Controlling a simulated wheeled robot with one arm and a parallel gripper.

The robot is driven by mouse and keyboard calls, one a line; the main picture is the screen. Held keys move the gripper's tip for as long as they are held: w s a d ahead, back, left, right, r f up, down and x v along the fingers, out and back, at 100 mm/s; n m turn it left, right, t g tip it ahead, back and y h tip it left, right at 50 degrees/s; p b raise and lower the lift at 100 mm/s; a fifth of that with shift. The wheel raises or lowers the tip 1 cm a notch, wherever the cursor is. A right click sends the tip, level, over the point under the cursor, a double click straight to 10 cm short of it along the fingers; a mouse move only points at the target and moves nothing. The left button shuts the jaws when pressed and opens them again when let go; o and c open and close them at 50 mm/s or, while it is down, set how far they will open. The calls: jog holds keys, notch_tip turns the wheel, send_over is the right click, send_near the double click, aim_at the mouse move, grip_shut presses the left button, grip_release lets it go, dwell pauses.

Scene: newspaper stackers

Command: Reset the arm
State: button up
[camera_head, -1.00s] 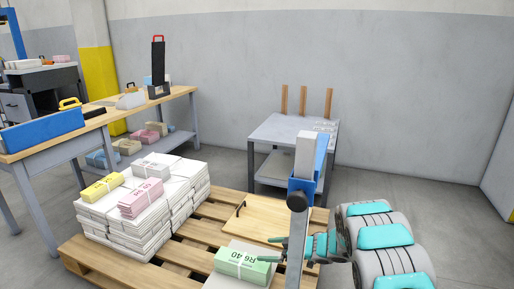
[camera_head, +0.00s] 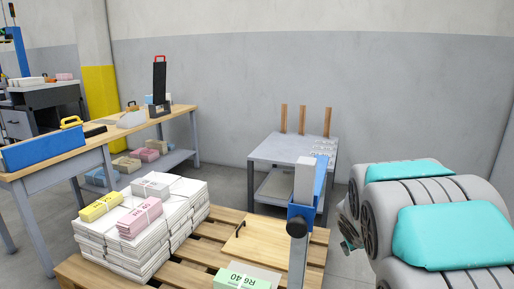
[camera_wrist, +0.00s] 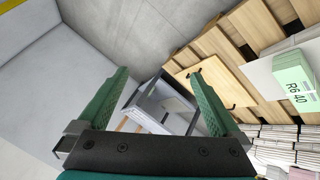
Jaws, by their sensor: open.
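My gripper (camera_wrist: 158,73) shows in the wrist view with its two green fingers spread wide apart and nothing between them. Beyond the fingers, the grey side table appears tilted. In the head view my arm is folded up large at the right, its grey and teal links bulging toward the camera. Only a small dark part, perhaps of the gripper, peeks out at the arm's left edge; the fingers cannot be made out there. A green bundle marked R6 40 (camera_head: 242,281) lies at the bottom of the head view, apart from my gripper; it also shows in the wrist view (camera_wrist: 294,80).
A wooden pallet (camera_head: 198,240) holds white paper stacks (camera_head: 150,222) with yellow, pink and grey bundles on top. A grey side table (camera_head: 275,150) is behind. A workbench (camera_head: 90,147) is at left.

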jog(key=s+a+m+g+y, duration=0.1)
jog(key=s+a, duration=0.3)
jog(key=s, duration=0.9)
jog(key=s+a+g+y, duration=0.1)
jog(key=s+a+g, duration=0.3)
jog(key=s, duration=0.8)
jog(key=s+a+r+m+g+y, duration=0.1)
jog(key=s+a, duration=0.5)
jog(key=s, duration=0.7)
jog(key=shift+s+m+g+y+p, duration=0.35)
jog(key=shift+g+y, duration=0.15)
jog(key=shift+g, duration=0.7)
